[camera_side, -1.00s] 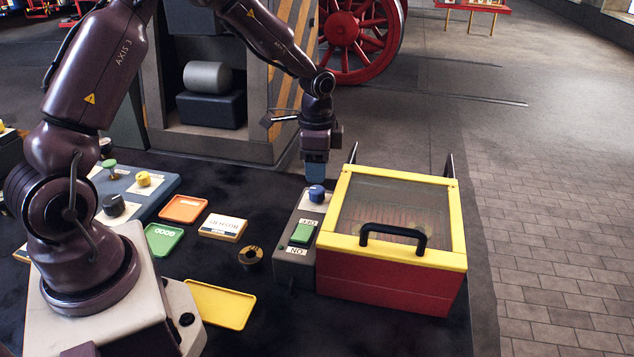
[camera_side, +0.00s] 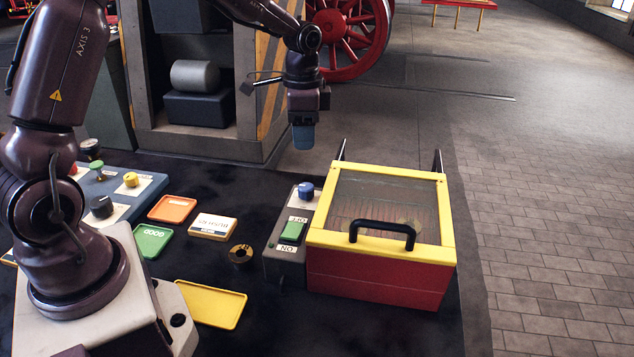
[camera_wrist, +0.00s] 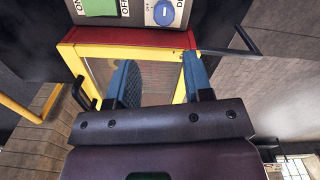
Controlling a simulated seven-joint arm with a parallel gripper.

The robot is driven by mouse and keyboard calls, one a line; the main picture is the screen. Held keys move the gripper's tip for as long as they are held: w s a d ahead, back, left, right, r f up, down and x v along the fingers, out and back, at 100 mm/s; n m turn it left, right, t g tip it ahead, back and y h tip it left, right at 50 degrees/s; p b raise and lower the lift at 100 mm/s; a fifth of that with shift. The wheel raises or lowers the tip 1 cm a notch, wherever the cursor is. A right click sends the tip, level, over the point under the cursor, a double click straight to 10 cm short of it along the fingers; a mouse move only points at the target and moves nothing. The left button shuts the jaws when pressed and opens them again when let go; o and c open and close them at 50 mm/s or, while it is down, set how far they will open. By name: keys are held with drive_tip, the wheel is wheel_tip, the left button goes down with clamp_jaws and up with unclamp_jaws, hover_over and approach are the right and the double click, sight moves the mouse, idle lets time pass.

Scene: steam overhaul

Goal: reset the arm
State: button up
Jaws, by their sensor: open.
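My gripper (camera_side: 303,136) is open and empty in the side view, above and behind the blue knob on the grey switch box. Its two blue fingers stand apart in the wrist view (camera_wrist: 160,82), with nothing between them. My arm reaches from its base at left, across the table, to the gripper.
The grey switch box (camera_side: 283,266) has a blue knob (camera_side: 306,190) and a green rocker (camera_side: 292,231). Beside it stands a red and yellow box (camera_side: 380,279) with a closed clear lid and black handle. Orange (camera_side: 172,208), green (camera_side: 152,240) and yellow (camera_side: 210,303) trays, a labelled box (camera_side: 213,226) and a brass ring (camera_side: 241,256) lie left.

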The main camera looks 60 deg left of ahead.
drive_tip(key=s+d+r+n+t, duration=0.2)
drive_tip(key=s+d+r, duration=0.1)
drive_tip(key=s, duration=0.4)
drive_tip(key=s+d+r+n+t, duration=0.2)
drive_tip(key=s+d+r, duration=0.1)
drive_tip(key=s+r, duration=0.3)
drive_tip(key=s+d+r+n+t, duration=0.1)
drive_tip(key=s+d+r+n, duration=0.1)
drive_tip(key=s, duration=0.6)
wheel_tip(320, 180, up, 3)
drive_tip(key=shift+s+d+f+t, duration=0.15)
drive_tip(key=shift+d+t, duration=0.25)
drive_tip(key=shift+d, duration=0.4)
